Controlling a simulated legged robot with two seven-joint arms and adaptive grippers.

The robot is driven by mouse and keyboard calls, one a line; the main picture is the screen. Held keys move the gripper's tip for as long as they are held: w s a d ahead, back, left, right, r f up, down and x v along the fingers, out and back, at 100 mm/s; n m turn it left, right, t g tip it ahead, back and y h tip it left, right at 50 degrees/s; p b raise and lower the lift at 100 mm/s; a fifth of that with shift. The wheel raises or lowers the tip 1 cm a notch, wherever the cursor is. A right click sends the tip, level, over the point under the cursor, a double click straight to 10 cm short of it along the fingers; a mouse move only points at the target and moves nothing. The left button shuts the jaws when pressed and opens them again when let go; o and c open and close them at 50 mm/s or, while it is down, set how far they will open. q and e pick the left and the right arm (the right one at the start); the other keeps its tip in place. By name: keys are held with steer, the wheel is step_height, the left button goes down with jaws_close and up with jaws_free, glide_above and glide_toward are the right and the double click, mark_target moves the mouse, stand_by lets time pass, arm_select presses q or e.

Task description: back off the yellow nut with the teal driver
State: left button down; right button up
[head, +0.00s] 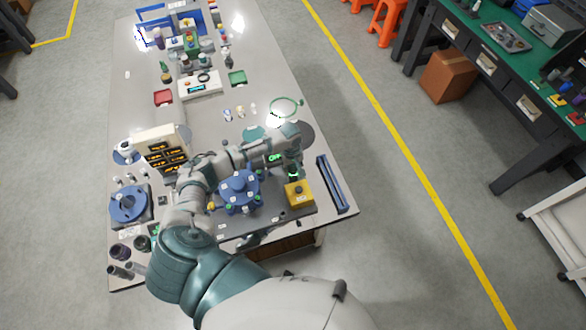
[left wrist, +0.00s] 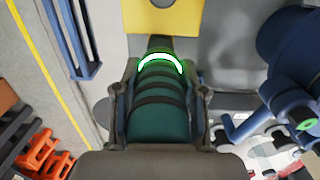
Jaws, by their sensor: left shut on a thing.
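My left gripper (head: 294,174) is shut around the teal driver, just above and behind a yellow block (head: 298,194) near the table's front right corner. In the left wrist view the ribbed teal driver (left wrist: 160,105) lies between the two fingers (left wrist: 160,110), with a glowing green-white ring at its far end. Its dark tip points at the yellow block (left wrist: 160,18); I cannot tell whether they touch. A small yellow spot (head: 211,206) shows beside the blue flanged fixture (head: 239,187); I cannot tell whether it is the yellow nut. My right gripper is not in view.
The blue fixture stands left of the yellow block, close to my left forearm. A long blue rail (head: 332,184) lies to the right. The table's middle is partly clear.

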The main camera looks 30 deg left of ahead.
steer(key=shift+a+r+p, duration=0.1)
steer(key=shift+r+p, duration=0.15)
steer(key=shift+p, duration=0.05)
stand_by(0.8)
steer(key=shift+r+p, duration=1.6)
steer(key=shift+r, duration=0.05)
stand_by(5.2)
